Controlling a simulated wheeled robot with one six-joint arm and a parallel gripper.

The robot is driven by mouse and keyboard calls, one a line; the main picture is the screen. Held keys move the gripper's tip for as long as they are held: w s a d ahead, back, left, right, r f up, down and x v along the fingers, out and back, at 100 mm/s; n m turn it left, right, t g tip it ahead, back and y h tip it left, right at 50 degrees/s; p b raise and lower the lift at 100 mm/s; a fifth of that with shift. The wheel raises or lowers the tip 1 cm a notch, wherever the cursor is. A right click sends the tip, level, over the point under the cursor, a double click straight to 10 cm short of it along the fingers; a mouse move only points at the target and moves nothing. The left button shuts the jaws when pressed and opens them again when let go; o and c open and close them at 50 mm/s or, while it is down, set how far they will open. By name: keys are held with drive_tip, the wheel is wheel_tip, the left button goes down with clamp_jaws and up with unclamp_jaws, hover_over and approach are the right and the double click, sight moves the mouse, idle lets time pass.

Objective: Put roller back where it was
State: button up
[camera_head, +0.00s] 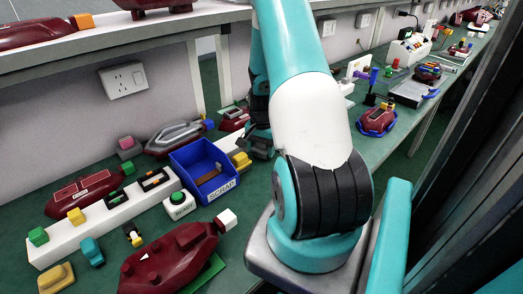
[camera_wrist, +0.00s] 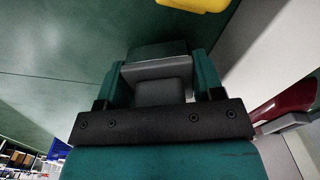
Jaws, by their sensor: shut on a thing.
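My gripper (camera_head: 260,142) is low at the bench, just right of the blue SCRAP bin (camera_head: 205,168), and my own arm hides part of it in the head view. In the wrist view my gripper (camera_wrist: 160,70) has its two teal fingers on either side of a grey and dark thing (camera_wrist: 162,68), and is shut on it. Only part of that thing shows, so I cannot tell from its shape whether it is the roller.
A maroon lamp (camera_head: 170,262) lies on the near bench. A long white holder (camera_head: 105,222) and a green-button box (camera_head: 180,205) are left of my arm. A yellow piece (camera_head: 241,161) lies close to my gripper. More lamps stand along the wall and farther right.

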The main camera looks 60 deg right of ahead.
drive_tip(key=shift+f, duration=0.35)
drive_tip(key=shift+f, duration=0.1)
drive_tip(key=shift+a+f+b, duration=0.1)
drive_tip(key=shift+f+b, duration=0.3)
drive_tip(key=shift+f, duration=0.15)
drive_tip(key=o, duration=0.8)
drive_tip(key=shift+s+f, duration=0.1)
drive_tip(key=r, duration=1.3)
drive_tip(key=shift+w+r+p, duration=0.2)
drive_tip(key=shift+r+p, duration=0.1)
drive_tip(key=shift+p, duration=0.05)
